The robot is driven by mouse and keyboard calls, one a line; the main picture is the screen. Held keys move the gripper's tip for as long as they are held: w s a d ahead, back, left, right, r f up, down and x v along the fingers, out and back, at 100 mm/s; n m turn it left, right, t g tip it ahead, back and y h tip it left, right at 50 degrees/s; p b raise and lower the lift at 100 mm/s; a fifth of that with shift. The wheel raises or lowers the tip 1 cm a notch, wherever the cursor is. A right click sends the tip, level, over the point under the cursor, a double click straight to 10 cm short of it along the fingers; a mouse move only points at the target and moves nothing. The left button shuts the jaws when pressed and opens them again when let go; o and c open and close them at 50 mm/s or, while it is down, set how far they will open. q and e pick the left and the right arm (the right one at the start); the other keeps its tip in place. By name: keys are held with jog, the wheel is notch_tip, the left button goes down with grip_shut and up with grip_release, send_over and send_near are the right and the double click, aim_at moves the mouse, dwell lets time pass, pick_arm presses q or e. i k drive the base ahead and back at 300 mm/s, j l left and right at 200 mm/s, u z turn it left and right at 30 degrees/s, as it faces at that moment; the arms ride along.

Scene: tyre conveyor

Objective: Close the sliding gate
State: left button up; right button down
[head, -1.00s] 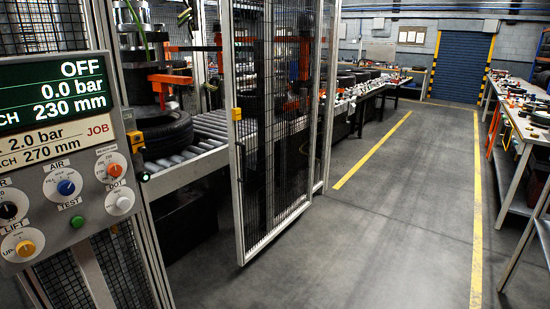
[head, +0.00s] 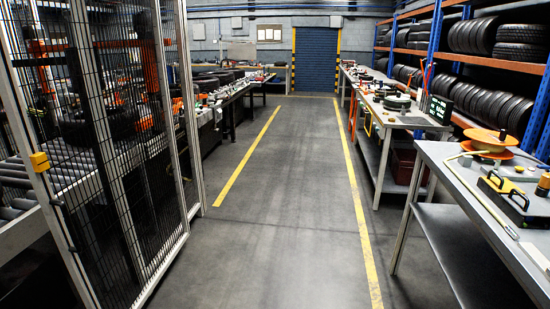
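The sliding gate (head: 97,150) is a black mesh panel in a pale metal frame at the left of the head view. A small yellow block (head: 39,161) sits on its left upright. The opening to the left of that upright is partly cut off by the picture edge, so I cannot tell how wide it stands now. Rollers of the conveyor (head: 22,190) show beside and behind the mesh. Neither of my grippers is in view.
A grey workbench (head: 455,190) with tools stands at the near right, with another bench (head: 378,103) beyond it. Tyre racks (head: 460,48) line the right wall. The floor aisle (head: 285,200) between the yellow lines is clear up to the blue shutter (head: 315,60).

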aim_at(36, 163)
jog(key=i, duration=0.65)
jog(key=i+l+u, duration=0.15)
jog(key=i, duration=0.45)
jog(key=i+l, duration=0.1)
jog(key=i, duration=0.55)
jog(key=j+u, duration=0.05)
